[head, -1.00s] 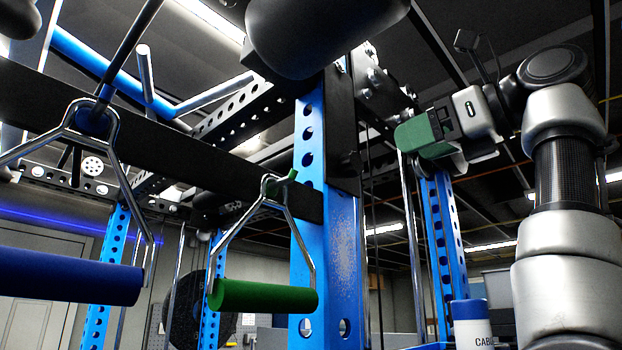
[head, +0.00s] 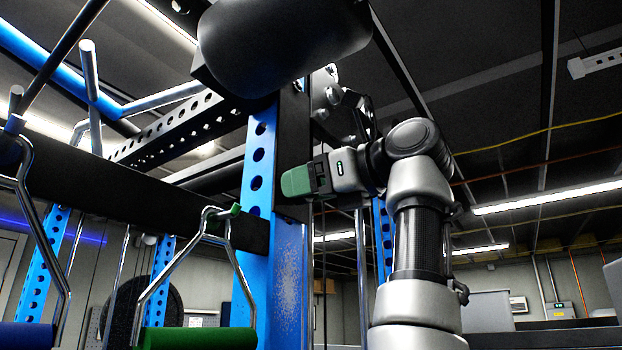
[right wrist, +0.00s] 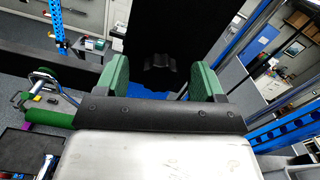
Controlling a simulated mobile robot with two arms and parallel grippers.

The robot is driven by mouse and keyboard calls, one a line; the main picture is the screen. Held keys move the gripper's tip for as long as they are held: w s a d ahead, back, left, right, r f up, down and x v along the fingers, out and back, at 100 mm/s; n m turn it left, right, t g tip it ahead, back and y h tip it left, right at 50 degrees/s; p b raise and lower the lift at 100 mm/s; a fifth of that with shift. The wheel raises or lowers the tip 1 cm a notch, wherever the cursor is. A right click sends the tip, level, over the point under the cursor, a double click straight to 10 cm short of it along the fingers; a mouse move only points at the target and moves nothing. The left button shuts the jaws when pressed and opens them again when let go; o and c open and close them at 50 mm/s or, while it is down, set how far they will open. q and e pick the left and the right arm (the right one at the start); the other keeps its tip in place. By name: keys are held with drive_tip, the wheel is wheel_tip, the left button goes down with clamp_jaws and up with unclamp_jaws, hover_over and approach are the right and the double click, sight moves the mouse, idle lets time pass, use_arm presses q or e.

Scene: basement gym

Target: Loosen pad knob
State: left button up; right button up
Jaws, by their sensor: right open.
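A black pad (head: 285,40) is mounted high on the blue upright (head: 257,165), in the upper middle of the head view. In the right wrist view a small dark lobed knob (right wrist: 160,68) stands on a black plate (right wrist: 185,25). My right gripper (head: 297,181), with green fingers, is beside the upright below the pad. In the right wrist view the open fingers (right wrist: 158,82) frame the knob from either side, with gaps; contact does not show. In the head view I cannot make out the knob near the gripper. My left gripper is not in view.
A green-handled cable grip (head: 195,338) hangs left of the upright, with a blue-handled one (head: 25,336) further left. A black crossbeam (head: 130,195) runs to the upright. Room to the right of my right arm is mostly clear.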

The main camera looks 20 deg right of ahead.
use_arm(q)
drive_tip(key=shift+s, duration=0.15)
use_arm(e)
drive_tip(key=shift+w+f, duration=0.1)
drive_tip(key=shift+c, duration=0.9)
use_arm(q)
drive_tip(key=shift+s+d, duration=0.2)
use_arm(e)
drive_tip(key=c, duration=0.8)
